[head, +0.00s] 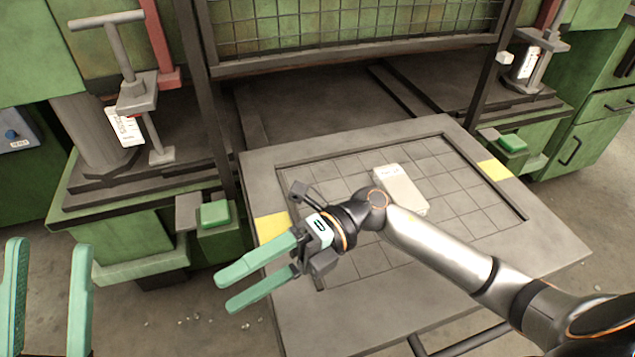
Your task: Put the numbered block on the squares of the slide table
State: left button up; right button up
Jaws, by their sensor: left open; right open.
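The numbered block (402,188) is a pale, whitish box with small dark print on its far end. My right gripper (224,294) has green fingers, is open and empty, and hangs off the table's left front edge, apart from the block. My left gripper (45,250) is upright at the lower left edge, open and empty, far from the table.
A green press machine with a mesh guard (350,25) stands behind the table. Green button boxes (215,212) and (512,143) sit at both sides. Yellow patches (272,228) mark the table's rim. Bare concrete floor (180,325) lies at the front left.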

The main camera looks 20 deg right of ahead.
notch_tip(320, 180, up, 11)
jog(key=s+d+m+t+y, duration=0.2)
jog(key=d+m+t+y, duration=0.1)
jog(key=m+t+y, duration=0.65)
jog(key=d+r+m+t+h, duration=0.1)
jog(key=d+m+t+h, duration=0.2)
jog(key=m+t+h, duration=0.3)
jog(key=w+d+r+m+t+h, duration=0.1)
jog(key=d+m+t+h, duration=0.2)
jog(key=m+t+h, duration=0.3)
jog(key=m+t, duration=0.4)
jog(key=m, duration=0.2)
jog(key=shift+w+d+m, duration=0.3)
jog(key=shift+m, duration=0.05)
jog(key=shift+t, duration=0.25)
